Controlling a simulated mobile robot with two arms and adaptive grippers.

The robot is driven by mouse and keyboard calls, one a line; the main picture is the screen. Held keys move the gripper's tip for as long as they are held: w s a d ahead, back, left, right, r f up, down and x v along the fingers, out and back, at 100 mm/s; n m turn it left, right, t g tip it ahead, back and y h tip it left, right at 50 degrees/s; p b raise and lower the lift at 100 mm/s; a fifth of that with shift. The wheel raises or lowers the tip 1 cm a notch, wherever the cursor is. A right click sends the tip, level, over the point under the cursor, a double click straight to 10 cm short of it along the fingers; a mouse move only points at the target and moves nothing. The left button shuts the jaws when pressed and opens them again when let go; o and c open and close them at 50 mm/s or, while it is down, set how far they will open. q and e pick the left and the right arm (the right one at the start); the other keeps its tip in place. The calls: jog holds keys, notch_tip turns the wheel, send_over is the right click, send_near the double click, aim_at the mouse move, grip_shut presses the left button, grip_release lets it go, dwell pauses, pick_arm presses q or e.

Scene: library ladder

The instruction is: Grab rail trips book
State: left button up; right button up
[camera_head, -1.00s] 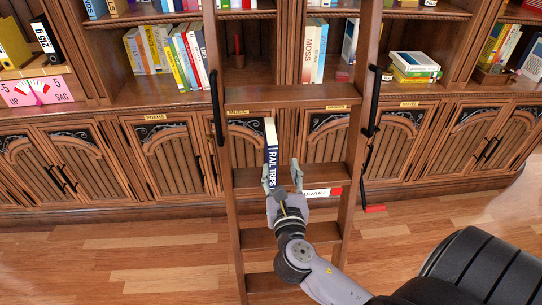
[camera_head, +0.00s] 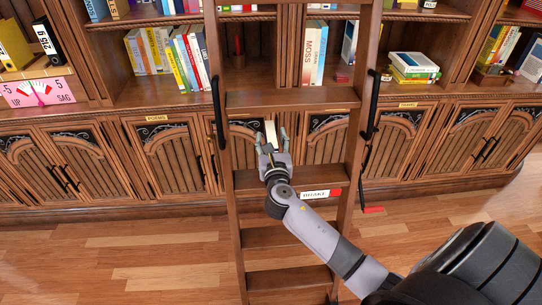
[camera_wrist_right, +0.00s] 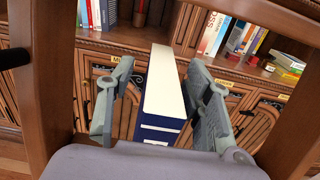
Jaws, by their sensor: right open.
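The rail trips book (camera_head: 271,136) stands upright at the ladder, on a step partly hidden by my gripper. Its top pages and blue spine show in the right wrist view (camera_wrist_right: 163,110). My right gripper (camera_head: 271,138) is open, with one finger on each side of the book. In the right wrist view the fingers (camera_wrist_right: 160,105) flank it, with a gap on the left and a smaller one on the right. The spine lettering is hidden in the head view. My left gripper is not in view.
The wooden ladder (camera_head: 292,98) has black handles (camera_head: 217,108) on its side rails. A step carries a BRAKE label (camera_head: 315,194). Shelves with several books (camera_head: 313,52) and carved cabinet doors stand behind. The wooden floor (camera_head: 150,262) is clear at the left.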

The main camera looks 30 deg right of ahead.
jog(key=shift+x, duration=0.75)
jog(key=shift+s, duration=0.1)
jog(key=shift+c, duration=0.4)
grip_shut()
jog(key=shift+r, duration=0.1)
